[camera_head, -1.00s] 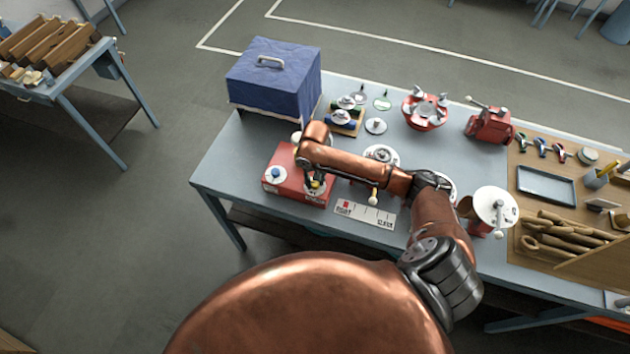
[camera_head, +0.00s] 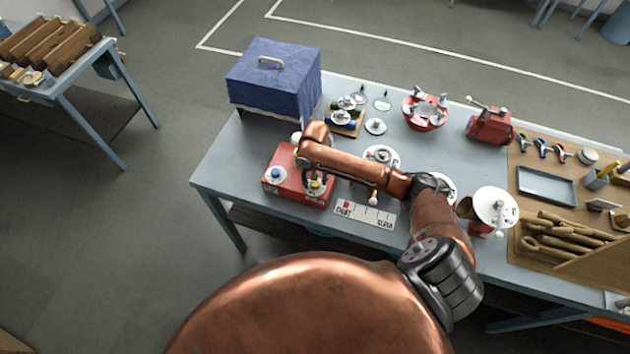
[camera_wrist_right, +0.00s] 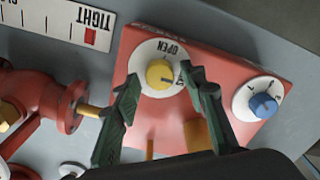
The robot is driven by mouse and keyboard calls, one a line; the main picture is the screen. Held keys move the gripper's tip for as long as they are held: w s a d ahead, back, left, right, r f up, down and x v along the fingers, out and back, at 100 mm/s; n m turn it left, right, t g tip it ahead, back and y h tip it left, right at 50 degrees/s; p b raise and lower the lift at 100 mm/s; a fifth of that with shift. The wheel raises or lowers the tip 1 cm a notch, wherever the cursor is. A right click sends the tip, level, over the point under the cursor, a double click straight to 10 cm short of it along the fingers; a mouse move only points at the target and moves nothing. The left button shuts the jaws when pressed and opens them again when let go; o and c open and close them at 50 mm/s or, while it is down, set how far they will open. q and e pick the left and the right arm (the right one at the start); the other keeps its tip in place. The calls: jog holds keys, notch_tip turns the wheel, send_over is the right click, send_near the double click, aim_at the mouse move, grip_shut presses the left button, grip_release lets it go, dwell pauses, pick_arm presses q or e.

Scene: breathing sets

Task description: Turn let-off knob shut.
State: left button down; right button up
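A red box (camera_head: 284,187) stands near the front left of the blue-grey table. On it are a yellow knob (camera_wrist_right: 160,74) and a blue knob (camera_wrist_right: 263,104). The yellow knob sits on a white dial (camera_wrist_right: 142,60) reading OPEN, with more lettering partly hidden by a finger. A dark pointer line on the knob runs toward the lower right in the wrist view. My right gripper (camera_wrist_right: 161,78) is open, its two dark green fingers on either side of the yellow knob with small gaps visible. In the head view, the yellow knob (camera_head: 315,184) shows beside the gripper. My left gripper is not in view.
A scale plate marked TIGHT (camera_head: 364,214) lies right of the box. A red flanged fitting (camera_wrist_right: 45,105) is close to one finger. A blue covered case (camera_head: 270,80) stands behind. A white-topped device (camera_head: 495,205) stands near my right arm.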

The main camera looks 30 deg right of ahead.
aim_at(315, 183)
dwell(0.3)
notch_tip(315, 183, up, 12)
dwell(0.5)
jog(key=shift+s, duration=0.1)
dwell(0.3)
